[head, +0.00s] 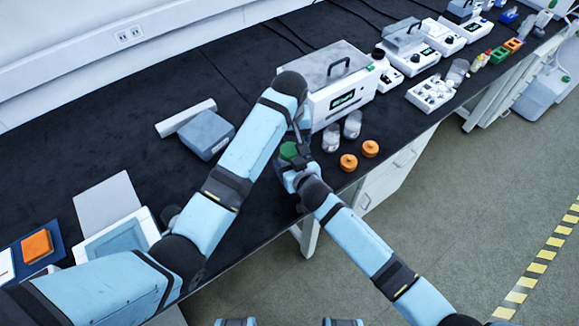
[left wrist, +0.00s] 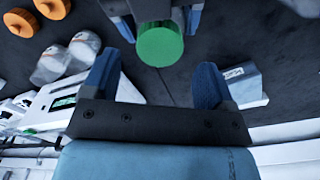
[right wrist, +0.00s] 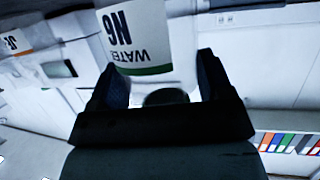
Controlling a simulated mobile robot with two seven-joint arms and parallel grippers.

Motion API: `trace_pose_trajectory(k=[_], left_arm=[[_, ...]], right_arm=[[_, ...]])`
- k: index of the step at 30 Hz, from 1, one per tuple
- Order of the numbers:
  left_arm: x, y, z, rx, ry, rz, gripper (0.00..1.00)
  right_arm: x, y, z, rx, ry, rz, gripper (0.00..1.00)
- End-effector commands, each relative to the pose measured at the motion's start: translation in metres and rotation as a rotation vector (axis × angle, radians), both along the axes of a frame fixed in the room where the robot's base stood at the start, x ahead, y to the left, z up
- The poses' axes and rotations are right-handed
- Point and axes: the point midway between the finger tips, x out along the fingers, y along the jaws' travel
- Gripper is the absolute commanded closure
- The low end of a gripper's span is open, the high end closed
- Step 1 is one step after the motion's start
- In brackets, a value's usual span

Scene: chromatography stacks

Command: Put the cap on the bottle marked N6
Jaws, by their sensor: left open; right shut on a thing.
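The right fingers show in the right wrist view (right wrist: 158,75). My left gripper (left wrist: 160,85) is open and empty, close to the cap; its arm partly covers it in the head view.
Two clear bottles (head: 331,138) (head: 352,124) stand right of my grippers, with two orange caps (head: 348,162) (head: 371,148) near the bench edge. A white instrument (head: 338,85) stands behind them. A grey-blue box (head: 206,135) lies left of my left arm.

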Motion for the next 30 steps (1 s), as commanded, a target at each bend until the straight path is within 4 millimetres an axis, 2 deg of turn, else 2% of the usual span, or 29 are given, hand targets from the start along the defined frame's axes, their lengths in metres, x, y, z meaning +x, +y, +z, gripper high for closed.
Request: trace_pose_trajectory(k=[6,8,13,16,25,30], left_arm=[[0.0,0.0,0.001,0.0,0.0,0.0,0.21],[0.0,0.0,0.002,0.0,0.0,0.002,0.26],[0.001,-0.001,0.027,-0.003,-0.004,0.09,0.26],[0.0,0.0,0.036,-0.001,-0.002,0.13,0.26],[0.0,0.0,0.035,0.0,0.0,0.135,0.26],[0.0,0.0,0.02,0.002,0.002,0.135,0.26]], right_arm=[[0.0,0.0,0.0,0.0,0.0,0.0,0.93],[0.0,0.0,0.0,0.0,0.0,0.0,0.93],[0.0,0.0,0.0,0.0,0.0,0.0,0.93],[0.0,0.0,0.0,0.0,0.0,0.0,0.93],[0.0,0.0,0.0,0.0,0.0,0.0,0.93],[0.0,0.0,0.0,0.0,0.0,0.0,0.93]])
